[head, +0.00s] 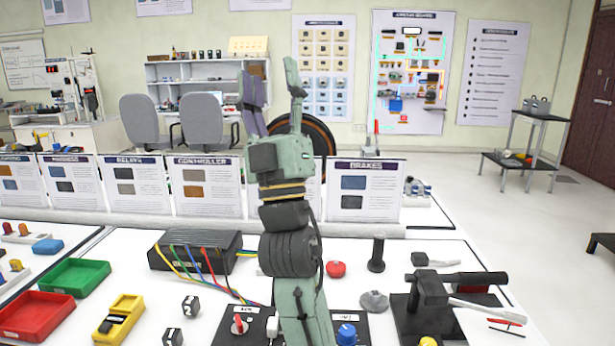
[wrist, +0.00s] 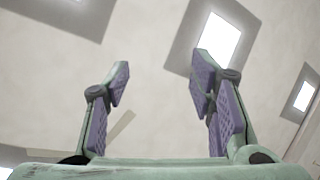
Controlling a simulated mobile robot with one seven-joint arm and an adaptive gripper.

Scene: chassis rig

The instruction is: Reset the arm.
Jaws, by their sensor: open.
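My gripper (head: 271,95) is raised upright above the workbench in the head view, with its fingers pointing up. The two fingers stand apart and nothing is between them. In the wrist view my gripper (wrist: 157,85) also shows open and empty, with purple pads facing inward and the ceiling behind. My arm rises from the bench's front middle and hides part of the bench and the signs behind it.
The bench holds a black box with coloured wires (head: 195,252), a green tray (head: 75,279), a red tray (head: 36,318), a yellow device (head: 119,319), a red knob (head: 336,269), a black post (head: 377,254) and a clamp-like tool (head: 432,290). Signs line the back. The air around my gripper is clear.

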